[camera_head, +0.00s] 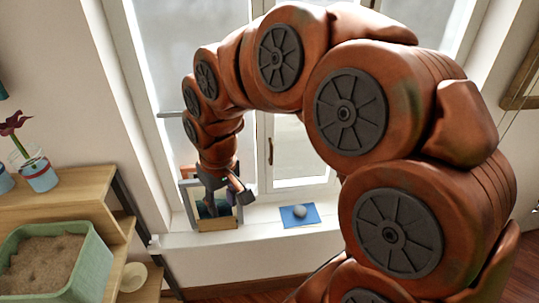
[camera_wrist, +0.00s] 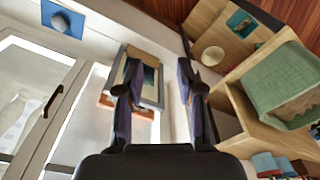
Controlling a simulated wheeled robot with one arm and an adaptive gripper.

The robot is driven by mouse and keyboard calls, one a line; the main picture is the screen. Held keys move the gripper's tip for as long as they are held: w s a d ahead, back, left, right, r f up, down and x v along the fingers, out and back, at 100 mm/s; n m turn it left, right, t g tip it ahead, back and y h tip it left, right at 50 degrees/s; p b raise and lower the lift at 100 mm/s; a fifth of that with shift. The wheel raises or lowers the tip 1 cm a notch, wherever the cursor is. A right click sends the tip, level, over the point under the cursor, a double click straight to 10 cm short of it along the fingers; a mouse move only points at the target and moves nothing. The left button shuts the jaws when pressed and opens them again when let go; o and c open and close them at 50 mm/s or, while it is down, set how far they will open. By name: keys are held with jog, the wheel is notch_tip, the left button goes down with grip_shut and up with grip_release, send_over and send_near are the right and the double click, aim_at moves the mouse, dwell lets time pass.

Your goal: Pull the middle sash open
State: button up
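The window has tall white-framed sashes. The sash behind my arm, near the middle of the head view (camera_head: 300,160), looks shut, and my arm hides much of it. A dark upright handle (camera_head: 270,151) is on its left stile; a dark handle also shows in the wrist view (camera_wrist: 52,101). Another lever handle (camera_head: 170,115) juts out at the left. My gripper (camera_head: 221,203) is low over the sill at the left, in front of a picture frame and apart from the middle handle. In the wrist view its fingers (camera_wrist: 160,108) are apart with nothing held between them.
A picture frame (camera_wrist: 149,99) stands on the sill (camera_head: 262,215) close to my gripper. A blue card (camera_head: 289,221) with a grey ball (camera_head: 300,211) lies further right. At left a wooden shelf (camera_head: 75,193) holds a green sand-filled box (camera_head: 91,257) and a potted plant (camera_head: 39,174).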

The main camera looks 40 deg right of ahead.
jog(key=w+d+f+m+t+b, duration=0.1)
jog(key=w+d+f+m+t, duration=0.1)
jog(key=w+d, duration=0.8)
jog(key=m+t+h+b, duration=0.1)
jog(key=m+h, duration=0.1)
send_over(272, 150)
jog(key=s, duration=0.2)
notch_tip(272, 150, down, 3)
jog(key=shift+a+p+x, duration=0.15)
jog(key=shift+p+x, duration=0.15)
jog(key=shift+x, duration=0.9)
jog(key=shift+a+p+x, duration=0.2)
jog(key=shift+p+x, duration=0.05)
jog(key=shift+x, duration=0.9)
jog(key=shift+a+p+x, duration=0.15)
jog(key=shift+p+x, duration=0.15)
jog(key=shift+x, duration=0.9)
jog(key=shift+w, duration=0.1)
grip_shut()
